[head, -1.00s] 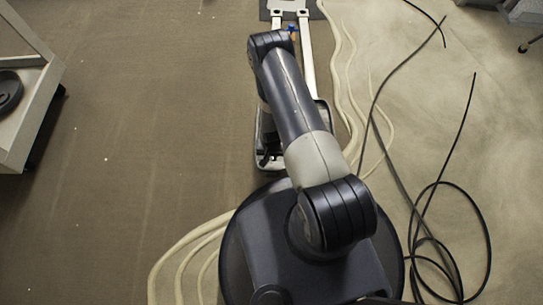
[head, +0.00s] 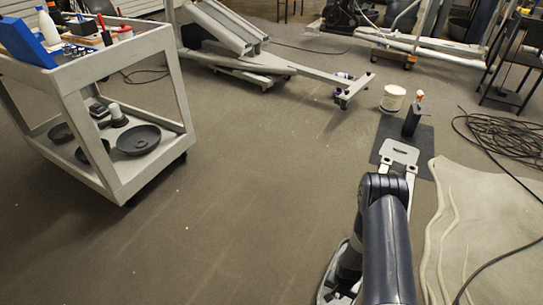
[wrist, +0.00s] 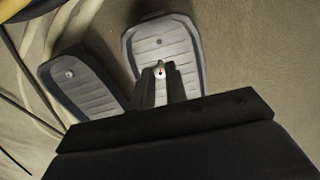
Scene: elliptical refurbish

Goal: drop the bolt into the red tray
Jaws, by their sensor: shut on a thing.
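My gripper (wrist: 161,88) shows in the wrist view with its narrow fingers close together, shut on a small bolt (wrist: 160,70). Only the bolt's end, with a reddish spot, shows between the fingertips. Behind it is a grey ribbed foot pedal (wrist: 165,40); I cannot tell whether the bolt is clear of it. In the head view my arm hides the gripper and bolt.
A second pedal (wrist: 85,90) lies left in the wrist view. In the head view a cart (head: 150,45) at left carries a blue bin (head: 24,42), a white bottle (head: 47,27) and small items. Open floor (head: 240,190) separates cart and arm. Cables (head: 490,140) lie right.

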